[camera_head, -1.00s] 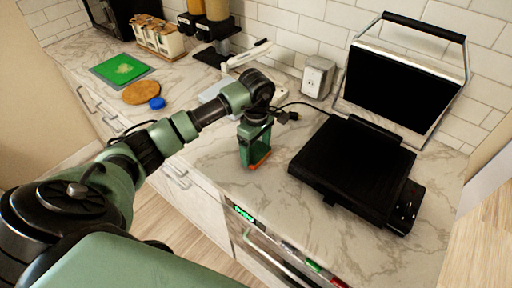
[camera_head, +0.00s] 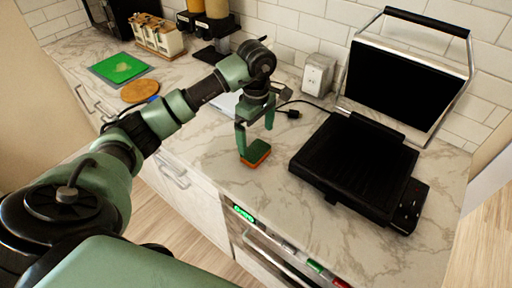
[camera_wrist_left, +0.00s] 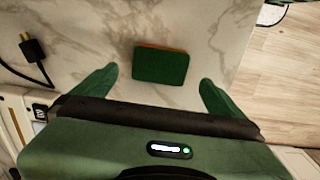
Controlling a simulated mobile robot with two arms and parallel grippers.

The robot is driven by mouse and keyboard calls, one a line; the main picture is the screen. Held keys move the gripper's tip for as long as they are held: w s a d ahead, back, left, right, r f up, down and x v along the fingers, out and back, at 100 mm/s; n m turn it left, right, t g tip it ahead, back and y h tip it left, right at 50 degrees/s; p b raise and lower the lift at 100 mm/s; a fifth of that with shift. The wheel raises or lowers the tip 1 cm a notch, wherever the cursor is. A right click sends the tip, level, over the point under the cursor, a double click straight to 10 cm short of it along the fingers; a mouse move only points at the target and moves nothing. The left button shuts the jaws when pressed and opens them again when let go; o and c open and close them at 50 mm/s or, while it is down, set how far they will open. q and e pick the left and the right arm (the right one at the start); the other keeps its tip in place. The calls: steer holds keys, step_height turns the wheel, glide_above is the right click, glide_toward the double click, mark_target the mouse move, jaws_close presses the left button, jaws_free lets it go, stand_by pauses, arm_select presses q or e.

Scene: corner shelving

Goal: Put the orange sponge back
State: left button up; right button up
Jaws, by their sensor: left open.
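The orange sponge (camera_head: 256,153), with a dark green top face, lies flat on the marble counter near its front edge. In the left wrist view the sponge (camera_wrist_left: 161,66) lies ahead of and between my two spread fingers, touching neither. My left gripper (camera_head: 254,138) is open and empty, just above and behind the sponge. In the left wrist view its fingers (camera_wrist_left: 157,92) stand wide apart. My right gripper is not in view.
A black grill (camera_head: 355,165) with its lid (camera_head: 400,85) raised stands to the right. A black plug and cord (camera_head: 293,113) lie behind my gripper. A green board (camera_head: 120,68) and a round brown mat (camera_head: 140,90) lie at the left. Counter in front of the grill is clear.

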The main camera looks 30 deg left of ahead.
mark_target(256, 150)
arm_select(q)
step_height(256, 150, up, 6)
steer(key=b, duration=0.1)
steer(key=shift+r, duration=0.15)
stand_by(0.5)
